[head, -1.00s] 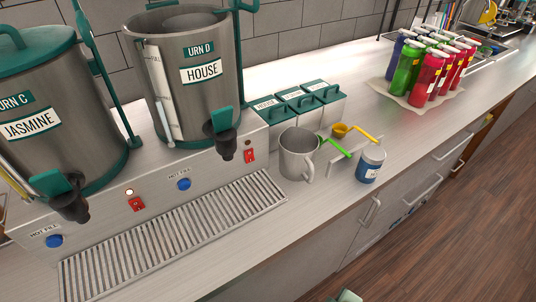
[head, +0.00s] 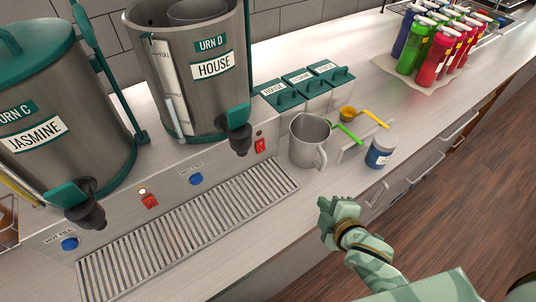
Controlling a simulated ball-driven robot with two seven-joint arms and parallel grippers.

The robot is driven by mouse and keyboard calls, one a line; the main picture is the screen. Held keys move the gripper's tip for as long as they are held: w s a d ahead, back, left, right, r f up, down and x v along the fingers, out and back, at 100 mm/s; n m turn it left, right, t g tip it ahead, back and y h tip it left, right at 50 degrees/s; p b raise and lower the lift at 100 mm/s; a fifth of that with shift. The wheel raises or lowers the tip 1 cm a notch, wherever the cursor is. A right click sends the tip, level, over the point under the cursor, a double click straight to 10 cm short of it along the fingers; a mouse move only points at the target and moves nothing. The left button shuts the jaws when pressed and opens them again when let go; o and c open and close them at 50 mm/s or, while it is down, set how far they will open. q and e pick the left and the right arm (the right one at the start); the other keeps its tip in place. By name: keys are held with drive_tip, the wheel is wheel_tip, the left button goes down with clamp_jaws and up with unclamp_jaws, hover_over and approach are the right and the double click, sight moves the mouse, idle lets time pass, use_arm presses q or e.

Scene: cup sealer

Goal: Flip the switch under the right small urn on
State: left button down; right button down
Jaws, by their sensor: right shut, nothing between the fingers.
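The right urn (head: 215,105), labelled URN D HOUSE, is a grey metal vessel with a green-handled black spigot (head: 239,137). A red switch (head: 261,146) sits on the base's front panel, just right of this spigot. The small indicator (head: 259,133) above that switch looks dark. My right gripper (head: 330,212) is shut and empty. It is in front of the counter's edge, below and to the right of the switch and well apart from it. My left gripper is not in view.
The urn labelled JASMINE (head: 60,130) stands left, with its own red switch (head: 149,201) and a lit indicator (head: 142,191). A metal pitcher (head: 306,142) stands right of the House switch. A drip grate (head: 190,235) lies in front. A blue-and-white jar (head: 380,152) stands farther right.

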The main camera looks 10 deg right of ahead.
sight(261, 151)
drive_tip(key=a+r+n+t+y, duration=0.1)
drive_tip(key=w+a+r+n+t+y, duration=0.1)
drive_tip(key=a+n, duration=0.1)
drive_tip(key=w+a+r+n+y, duration=0.1)
drive_tip(key=n, duration=0.1)
drive_tip(key=shift+w+a+r+t+y, duration=0.2)
drive_tip(key=shift+w+r+t+y, duration=0.05)
drive_tip(key=shift+t+y, duration=0.15)
drive_tip(key=shift+w+a+r+n+t+y, duration=0.1)
drive_tip(key=shift+a+r+n+t+y, duration=0.25)
drive_tip(key=shift+n, duration=0.35)
drive_tip(key=shift+a+r+n+t+y, duration=0.15)
drive_tip(key=shift+a+n+y, duration=0.2)
drive_tip(key=shift+n+y, duration=0.3)
drive_tip(key=x, duration=1.4)
drive_tip(key=shift+f, duration=0.15)
